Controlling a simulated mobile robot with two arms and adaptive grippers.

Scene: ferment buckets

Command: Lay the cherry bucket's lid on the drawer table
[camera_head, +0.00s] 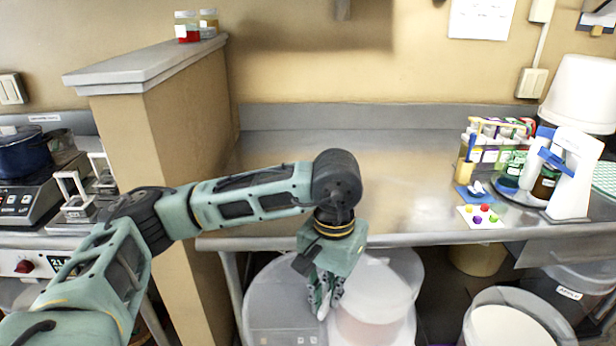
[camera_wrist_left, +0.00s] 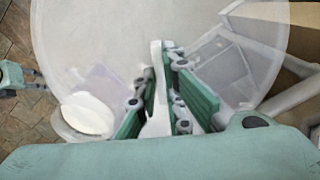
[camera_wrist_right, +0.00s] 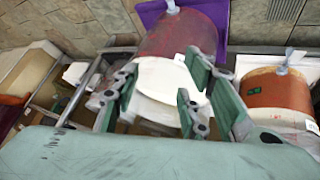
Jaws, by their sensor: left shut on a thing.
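My left gripper (camera_head: 325,297) reaches down past the steel table's front edge. In the left wrist view its fingers (camera_wrist_left: 165,95) are shut on the upright pale handle of a large round translucent lid (camera_wrist_left: 95,30). The lid looks nearly level, and things below show through it. In the head view the lid (camera_head: 265,290) shows around the gripper. A clear bucket with pinkish contents (camera_head: 370,330) stands close beside it; I cannot read a cherry label. I cannot make out which surface is the drawer table.
The steel table (camera_head: 330,160) is mostly clear. A tube rack (camera_head: 490,145) and a white device (camera_head: 572,175) stand at its right. A bucket labelled apple (camera_head: 568,293) is at lower right. Red (camera_wrist_right: 185,40) and orange (camera_wrist_right: 278,90) vessels show in the right wrist view.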

